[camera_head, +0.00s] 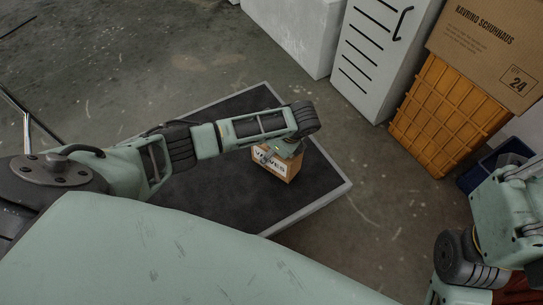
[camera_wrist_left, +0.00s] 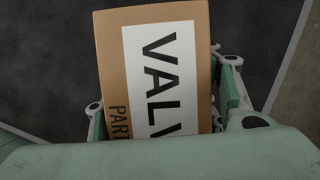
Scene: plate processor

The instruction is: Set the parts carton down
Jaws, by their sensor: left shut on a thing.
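The carton is over the dark mat (camera_head: 225,195) with a pale rim. Whether its underside touches the mat, I cannot tell. My right arm is at the lower right; its gripper does not show.
A white cabinet with dark slots (camera_head: 375,60) and a white block (camera_head: 295,30) stand beyond the mat. An orange crate (camera_head: 440,105) with a cardboard box (camera_head: 490,45) on top stands at the right, near a dark blue bin (camera_head: 480,178). The mat left of the carton is clear.

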